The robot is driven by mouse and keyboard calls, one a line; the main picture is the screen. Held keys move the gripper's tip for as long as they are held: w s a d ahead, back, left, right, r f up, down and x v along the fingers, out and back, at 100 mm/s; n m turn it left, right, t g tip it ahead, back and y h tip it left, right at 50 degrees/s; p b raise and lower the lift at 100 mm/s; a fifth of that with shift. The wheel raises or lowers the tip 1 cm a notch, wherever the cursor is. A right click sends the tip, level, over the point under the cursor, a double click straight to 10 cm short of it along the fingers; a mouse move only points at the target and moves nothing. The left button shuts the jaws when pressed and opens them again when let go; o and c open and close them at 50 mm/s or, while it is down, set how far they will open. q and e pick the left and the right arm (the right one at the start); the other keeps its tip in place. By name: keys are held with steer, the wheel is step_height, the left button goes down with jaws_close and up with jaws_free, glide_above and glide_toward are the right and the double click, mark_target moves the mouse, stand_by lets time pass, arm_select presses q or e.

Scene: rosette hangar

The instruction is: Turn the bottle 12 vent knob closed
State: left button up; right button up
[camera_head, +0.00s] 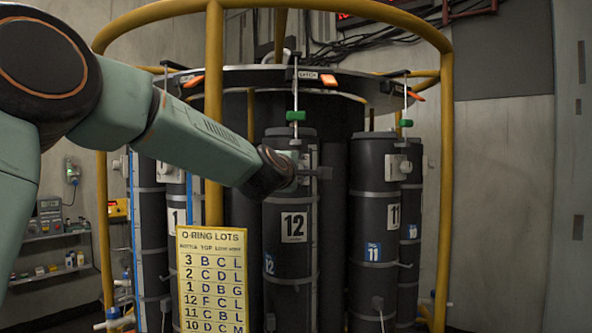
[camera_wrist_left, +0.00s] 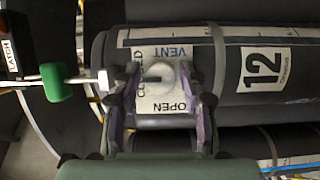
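Bottle 12 (camera_head: 290,245) is a dark cylinder with a white "12" label, upright in the rack. It also shows lying sideways in the left wrist view (camera_wrist_left: 225,60). Its vent knob (camera_wrist_left: 160,75) is a pale grey knob on a white plate (camera_wrist_left: 160,104) marked CLOSED, VENT and OPEN. My left gripper (camera_head: 302,172) is at the upper part of bottle 12. In the left wrist view its two fingers (camera_wrist_left: 157,92) stand on either side of the knob, with plate visible between fingers and knob. The knob is hidden behind the gripper in the head view. My right gripper is in no view.
A green-handled latch rod (camera_head: 296,116) stands above bottle 12, and its green handle (camera_wrist_left: 56,82) lies close to one finger. Bottle 11 (camera_head: 375,220) is to the right. A yellow O-ring lots sign (camera_head: 212,232) and yellow frame posts (camera_head: 214,120) stand in front.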

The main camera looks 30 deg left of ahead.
arm_select(q)
steer(key=shift+o, duration=0.7)
